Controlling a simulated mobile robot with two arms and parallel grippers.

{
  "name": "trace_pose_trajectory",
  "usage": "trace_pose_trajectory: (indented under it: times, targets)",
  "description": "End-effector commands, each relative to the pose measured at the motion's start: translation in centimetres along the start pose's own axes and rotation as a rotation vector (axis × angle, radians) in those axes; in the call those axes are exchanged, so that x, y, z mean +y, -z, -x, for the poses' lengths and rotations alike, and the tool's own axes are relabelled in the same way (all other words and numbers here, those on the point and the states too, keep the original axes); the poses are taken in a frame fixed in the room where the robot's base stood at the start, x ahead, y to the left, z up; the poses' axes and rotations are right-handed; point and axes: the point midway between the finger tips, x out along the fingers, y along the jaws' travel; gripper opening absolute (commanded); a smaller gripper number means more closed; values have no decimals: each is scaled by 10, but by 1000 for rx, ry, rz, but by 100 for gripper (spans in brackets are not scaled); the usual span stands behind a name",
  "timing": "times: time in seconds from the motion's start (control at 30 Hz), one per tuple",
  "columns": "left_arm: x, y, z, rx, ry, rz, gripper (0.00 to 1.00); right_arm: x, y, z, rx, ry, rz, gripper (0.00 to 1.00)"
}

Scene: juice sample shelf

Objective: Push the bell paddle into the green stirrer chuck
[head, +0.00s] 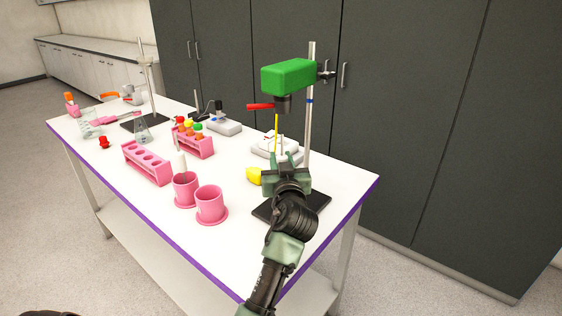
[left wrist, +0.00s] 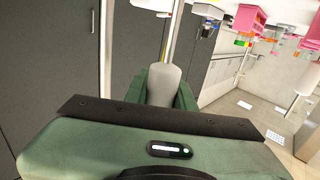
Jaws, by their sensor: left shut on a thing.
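The green stirrer (head: 288,76) is clamped high on a metal stand at the table's right end. Its dark chuck (head: 283,103) points down, with a red lever at its left. My left gripper (head: 286,165) is below the chuck, shut on a pale grey piece with a thin upright rod, which looks like the bell paddle (left wrist: 163,82). In the left wrist view the piece stands between the green fingers. The rod's top is below the chuck in the head view and seems apart from it. The paddle's lower end is hidden by my gripper. My right gripper is not in view.
The black stand base (head: 320,202) lies under my left arm, its post (head: 310,135) just right of the gripper. A yellow object (head: 254,176) is close on the left. Two pink cups (head: 211,206) and pink racks (head: 147,165) stand farther left. The table's front right corner is clear.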

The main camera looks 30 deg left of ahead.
Motion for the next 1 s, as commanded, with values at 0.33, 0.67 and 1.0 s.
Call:
trace_pose_trajectory:
  times: [0.33,0.67,1.0]
  targets:
    - [0,20,0,1,-1,-1,0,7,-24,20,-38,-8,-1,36]
    - [0,47,0,1,-1,-2,0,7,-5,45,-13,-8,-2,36]
    - [0,45,1,0,-1,1,0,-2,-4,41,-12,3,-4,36]
